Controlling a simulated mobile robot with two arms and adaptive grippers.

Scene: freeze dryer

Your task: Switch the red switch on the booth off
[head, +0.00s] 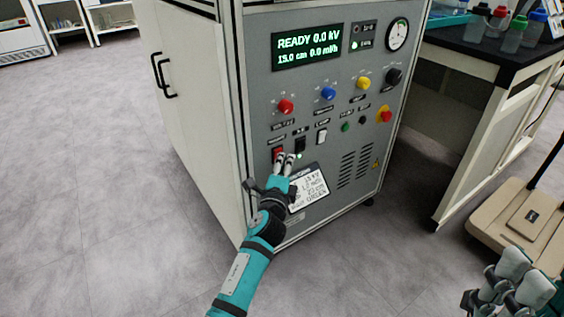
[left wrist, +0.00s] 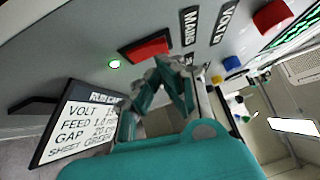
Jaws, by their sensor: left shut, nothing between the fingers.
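The red switch (head: 278,153) sits low on the grey front panel of the booth (head: 262,100), in the left part of the panel. It also shows in the left wrist view (left wrist: 146,49) as a red rocker beside the MAINS label. In the left wrist view the fingertips (left wrist: 165,72) are just below the switch. My right gripper (head: 513,283) is at the lower right, away from the booth.
The panel also bears a lit display (head: 308,47) reading READY 0.0 kV, several coloured knobs, a black switch (head: 300,144), a white switch (head: 322,136) and a settings card (head: 309,187). A dark bench (head: 470,48) with bottles stands right. Floor left of the booth is clear.

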